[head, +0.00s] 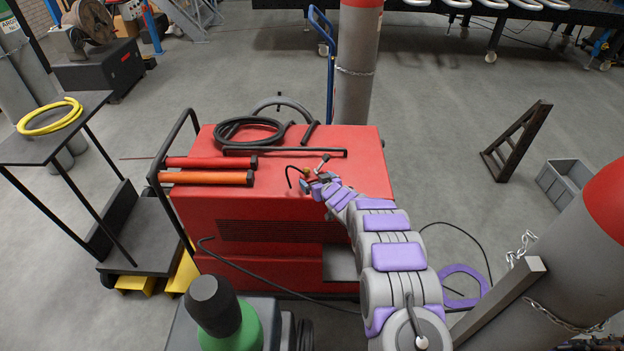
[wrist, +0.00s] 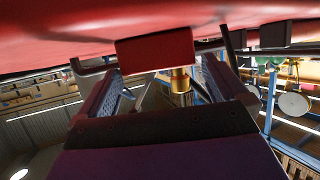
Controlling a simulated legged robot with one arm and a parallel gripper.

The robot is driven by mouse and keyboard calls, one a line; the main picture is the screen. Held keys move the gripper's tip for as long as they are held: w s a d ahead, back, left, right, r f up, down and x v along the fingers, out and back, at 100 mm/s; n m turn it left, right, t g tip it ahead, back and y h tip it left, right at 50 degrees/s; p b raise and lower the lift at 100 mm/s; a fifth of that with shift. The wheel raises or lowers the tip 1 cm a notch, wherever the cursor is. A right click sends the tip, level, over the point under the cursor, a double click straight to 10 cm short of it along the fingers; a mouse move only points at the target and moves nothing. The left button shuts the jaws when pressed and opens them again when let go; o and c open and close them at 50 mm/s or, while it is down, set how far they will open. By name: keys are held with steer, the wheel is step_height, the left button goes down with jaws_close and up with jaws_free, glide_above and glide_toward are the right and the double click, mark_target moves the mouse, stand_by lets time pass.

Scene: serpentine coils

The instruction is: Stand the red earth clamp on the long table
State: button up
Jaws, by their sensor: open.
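The red earth clamp is small and partly hidden by my gripper on top of the red welding machine (head: 285,227) in the head view. A brass-coloured part (head: 306,171) shows there beside my gripper (head: 318,184). In the wrist view the clamp's red block (wrist: 155,49) and brass stem (wrist: 180,80) lie in line with the gap between the fingers of my gripper (wrist: 160,76). The fingers stand apart, and I cannot tell whether either touches it. The long table (head: 430,14) is dark and stands at the far back, with pale coils on it.
Red and orange tubes (head: 205,178), a black bar (head: 285,152) and a coiled black hose (head: 240,131) lie on the machine. A gas cylinder (head: 357,65) stands behind it. Another cylinder (head: 570,265) is at right. Open floor (head: 450,110) lies between machine and table.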

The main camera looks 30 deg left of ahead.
mark_target(313, 176)
steer(key=shift+w+a+f, duration=0.4)
steer(key=shift+a+f, duration=0.05)
steer(key=shift+f, duration=0.05)
steer(key=shift+w+a+f, duration=0.3)
steer(key=shift+w+a, duration=0.1)
steer(key=shift+w, duration=0.1)
steer(key=shift+w+a+f, duration=0.25)
steer(key=shift+a, duration=0.3)
steer(key=shift+w+a+b, duration=0.3)
